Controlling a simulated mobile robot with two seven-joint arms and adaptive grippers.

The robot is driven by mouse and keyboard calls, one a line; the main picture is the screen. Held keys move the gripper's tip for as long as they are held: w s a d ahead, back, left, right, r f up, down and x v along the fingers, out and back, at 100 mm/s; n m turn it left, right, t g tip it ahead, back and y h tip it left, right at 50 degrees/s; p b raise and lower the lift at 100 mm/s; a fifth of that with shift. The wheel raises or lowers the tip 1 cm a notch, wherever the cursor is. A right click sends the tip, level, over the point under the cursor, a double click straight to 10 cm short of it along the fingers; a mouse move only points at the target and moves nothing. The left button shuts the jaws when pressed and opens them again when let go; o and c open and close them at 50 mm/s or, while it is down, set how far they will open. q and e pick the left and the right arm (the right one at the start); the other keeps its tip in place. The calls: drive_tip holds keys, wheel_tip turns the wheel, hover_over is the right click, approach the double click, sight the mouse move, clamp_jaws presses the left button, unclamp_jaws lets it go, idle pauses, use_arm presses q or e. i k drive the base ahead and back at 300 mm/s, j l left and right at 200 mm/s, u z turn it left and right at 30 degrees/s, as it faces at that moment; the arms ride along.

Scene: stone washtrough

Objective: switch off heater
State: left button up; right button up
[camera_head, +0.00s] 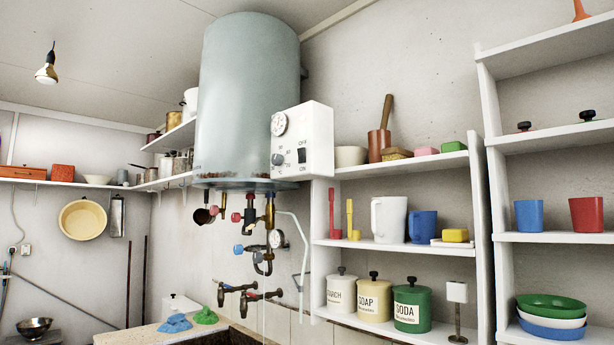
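The heater (245,100) is a large grey-blue cylinder on the wall in the upper middle of the head view, with rust at its lower rim. A white control box (316,128) is fixed to its right front. The box carries a round gauge (279,124), a grey knob (279,160) and a black rocker switch (302,155) below small "OFF" lettering. Which way the switch is tipped is too small to tell. Pipes with red and blue valve handles hang under the tank. Neither of my grippers is in view.
White shelves (400,245) to the right hold mugs, canisters labelled soap and soda, and a mortar (379,145). Taps (240,295) stick out above the trough, where blue and green cloths (205,315) lie. The space before the control box looks clear.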

sight(302, 156)
drive_tip(key=i+j, duration=0.1)
drive_tip(key=k, duration=0.4)
drive_tip(key=i+j+u, duration=0.2)
drive_tip(key=i+j, duration=0.2)
drive_tip(key=i+j+u, duration=0.2)
drive_tip(key=i, duration=0.3)
drive_tip(key=i+j+u, duration=0.2)
drive_tip(key=i+j, duration=0.15)
drive_tip(key=i, duration=0.15)
